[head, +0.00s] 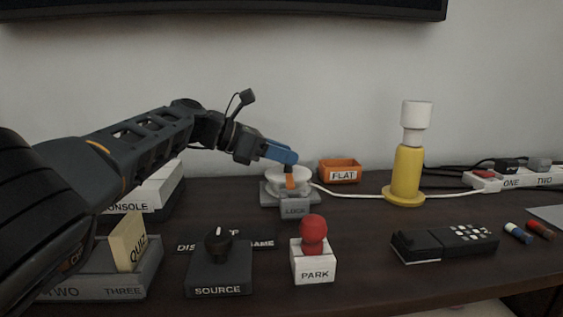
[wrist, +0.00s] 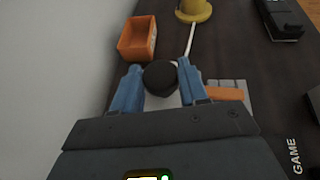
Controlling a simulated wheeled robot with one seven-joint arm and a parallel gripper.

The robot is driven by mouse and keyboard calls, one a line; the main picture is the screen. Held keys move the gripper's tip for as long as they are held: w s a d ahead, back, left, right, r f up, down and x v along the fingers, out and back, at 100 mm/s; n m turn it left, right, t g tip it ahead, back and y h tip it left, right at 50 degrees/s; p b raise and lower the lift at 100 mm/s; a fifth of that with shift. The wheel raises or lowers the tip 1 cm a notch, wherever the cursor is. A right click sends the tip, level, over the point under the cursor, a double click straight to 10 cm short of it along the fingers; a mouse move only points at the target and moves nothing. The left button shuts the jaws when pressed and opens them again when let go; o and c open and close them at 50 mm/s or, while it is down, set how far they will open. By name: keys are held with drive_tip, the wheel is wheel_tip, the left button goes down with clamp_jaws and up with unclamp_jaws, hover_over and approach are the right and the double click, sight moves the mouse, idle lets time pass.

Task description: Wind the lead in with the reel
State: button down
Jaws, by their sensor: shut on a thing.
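The reel (head: 272,181) is a white drum on a grey base, with a grey block marked LOCK (head: 295,209) at its front and an orange part (head: 290,183) on it. The white lead (head: 345,193) runs from the reel rightward, past the foot of the yellow lamp, toward the power strip. My gripper (head: 291,160) reaches down over the reel from the left. In the wrist view its blue fingers (wrist: 160,82) stand on either side of a dark round knob (wrist: 160,74), shut on it. The fingers hide part of the drum.
An orange bin marked FLAT (head: 340,170) stands right behind the reel. The yellow lamp (head: 406,174) and power strip (head: 514,181) are to the right. The red-knobbed PARK block (head: 314,262), SOURCE dial (head: 219,274) and black remote (head: 444,243) stand in front.

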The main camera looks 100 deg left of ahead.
drive_tip(key=shift+w+r, duration=0.1)
drive_tip(key=shift+w, duration=0.1)
drive_tip(key=c, duration=1)
unclamp_jaws()
drive_tip(key=o, duration=0.4)
drive_tip(key=shift+s, duration=0.1)
drive_tip(key=shift+s, duration=0.1)
drive_tip(key=p+v, duration=0.2)
drive_tip(key=p, duration=0.2)
drive_tip(key=shift+s+d+r+p, duration=0.15)
drive_tip(key=shift+s+r+p, duration=0.1)
drive_tip(key=shift+r+p, duration=0.15)
drive_tip(key=shift+f+p+v, duration=0.15)
drive_tip(key=shift+p+v, duration=0.7)
drive_tip(key=shift+v, duration=0.35)
drive_tip(key=shift+f+p+v, duration=0.15)
drive_tip(key=shift+p+v, duration=0.7)
drive_tip(key=shift+v, duration=0.3)
drive_tip(key=shift+s, duration=0.1)
drive_tip(key=shift+c, duration=0.3)
